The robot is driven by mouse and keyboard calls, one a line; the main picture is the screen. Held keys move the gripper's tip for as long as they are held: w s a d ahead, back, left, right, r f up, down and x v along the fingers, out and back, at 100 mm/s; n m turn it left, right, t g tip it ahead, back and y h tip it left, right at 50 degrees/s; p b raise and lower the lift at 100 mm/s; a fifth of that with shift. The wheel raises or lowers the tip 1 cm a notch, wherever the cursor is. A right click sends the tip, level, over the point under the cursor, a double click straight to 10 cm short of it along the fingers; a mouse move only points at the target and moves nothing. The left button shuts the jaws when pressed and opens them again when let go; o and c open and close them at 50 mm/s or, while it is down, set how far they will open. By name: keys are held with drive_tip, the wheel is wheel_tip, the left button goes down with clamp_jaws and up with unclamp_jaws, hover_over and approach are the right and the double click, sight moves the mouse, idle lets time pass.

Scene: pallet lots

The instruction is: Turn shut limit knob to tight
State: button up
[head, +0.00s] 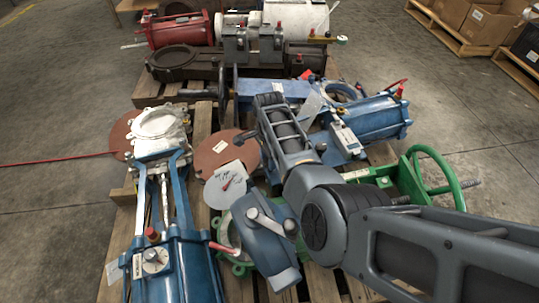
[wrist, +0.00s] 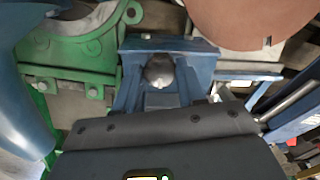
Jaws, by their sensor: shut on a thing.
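In the wrist view, a silver rounded knob (wrist: 159,70), seemingly the shut limit knob, sits against a blue housing (wrist: 170,44). My gripper (wrist: 159,86) is shut on it, with one blue-grey finger on each side. The gripper's dark body fills the lower middle of that view. No scale, pointer or "tight" mark is legible on the knob, so its setting cannot be told. In the head view, my arm crosses from the lower right and hides the knob and fingertips.
A green bolted flange (wrist: 75,50) lies close left of the gripper. A brown disc (wrist: 225,18) is at upper right. In the head view, a blue actuator (head: 175,270) stands front left and a green handwheel (head: 447,170) at right. Bare floor (head: 60,220) is at left.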

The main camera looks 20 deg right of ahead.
drive_tip(key=shift+m, duration=0.3)
drive_tip(key=o, duration=1.1)
drive_tip(key=shift+c, duration=0.2)
wheel_tip(320, 180, up, 8)
drive_tip(key=p, duration=0.4)
drive_tip(key=shift+s+f, duration=0.1)
drive_tip(key=shift+f, duration=0.05)
